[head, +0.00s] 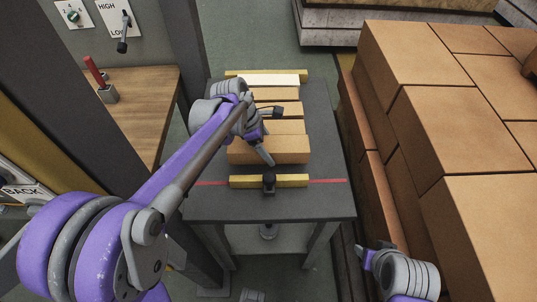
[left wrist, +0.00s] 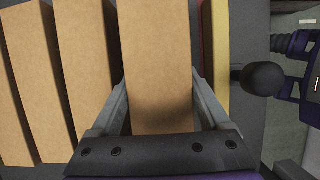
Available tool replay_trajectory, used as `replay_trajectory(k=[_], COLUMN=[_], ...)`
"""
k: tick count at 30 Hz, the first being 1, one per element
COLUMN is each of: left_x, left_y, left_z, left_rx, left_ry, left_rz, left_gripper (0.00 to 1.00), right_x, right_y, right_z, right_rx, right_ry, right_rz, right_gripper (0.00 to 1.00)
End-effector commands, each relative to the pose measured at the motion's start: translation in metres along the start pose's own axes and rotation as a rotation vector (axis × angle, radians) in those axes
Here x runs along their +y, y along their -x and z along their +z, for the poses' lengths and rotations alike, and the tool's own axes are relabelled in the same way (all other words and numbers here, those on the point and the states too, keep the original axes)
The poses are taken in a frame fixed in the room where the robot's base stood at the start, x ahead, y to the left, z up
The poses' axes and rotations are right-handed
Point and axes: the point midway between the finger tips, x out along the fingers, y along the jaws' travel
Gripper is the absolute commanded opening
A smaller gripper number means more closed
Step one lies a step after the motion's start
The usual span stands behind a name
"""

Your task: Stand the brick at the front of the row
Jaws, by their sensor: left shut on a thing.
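The front brick (head: 288,150) is tan and lies across the grey table just behind the red line (head: 330,181). My left gripper (head: 268,158) is over it, and in the left wrist view the brick (left wrist: 155,60) sits between the two fingers, which are shut on it. Behind it, several tan bricks form the row (head: 283,110); the row also shows in the left wrist view (left wrist: 80,70), with a narrow gap to the held brick. My left arm hides the row's left ends. My right gripper (head: 366,256) is at the lower right, away from the table, its fingers unclear.
A yellow bar (head: 240,181) with a black knob (head: 269,180) runs along the front of the table (head: 325,205). Another yellow bar (head: 232,74) closes the back. A wooden bench (head: 145,100) is at the left.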

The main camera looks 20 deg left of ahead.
Motion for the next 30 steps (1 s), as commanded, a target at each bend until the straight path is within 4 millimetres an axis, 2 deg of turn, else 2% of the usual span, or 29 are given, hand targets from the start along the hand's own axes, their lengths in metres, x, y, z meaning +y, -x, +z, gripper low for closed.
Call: replay_trajectory(k=[7, 19, 20, 22, 23, 30], left_x=[0.000, 0.000, 0.000, 0.000, 0.000, 0.000], left_y=[-0.028, -0.033, -0.033, -0.032, -0.032, -0.031], left_z=[-0.011, -0.014, -0.014, -0.013, -0.013, -0.013], left_rx=[-0.001, -0.001, 0.000, 0.000, 0.000, 0.000], left_ry=[0.000, 0.000, 0.000, 0.000, 0.000, 0.000], left_rz=[0.000, 0.000, 0.000, 0.000, 0.000, 0.000], left_gripper=[0.00, 0.00, 0.85, 0.98, 1.00, 1.00], right_x=[0.000, 0.000, 0.000, 0.000, 0.000, 0.000], right_y=[-0.002, -0.004, -0.004, -0.003, -0.003, -0.003], right_z=[0.002, 0.003, 0.003, 0.003, 0.003, 0.002], right_rx=[-0.001, -0.002, -0.002, -0.002, -0.002, -0.001], right_ry=[0.000, 0.000, 0.000, 0.000, 0.000, 0.000], right_rz=[0.000, 0.000, 0.000, 0.000, 0.000, 0.000], right_gripper=[0.50, 0.50, 0.50, 0.50, 0.50, 0.50])
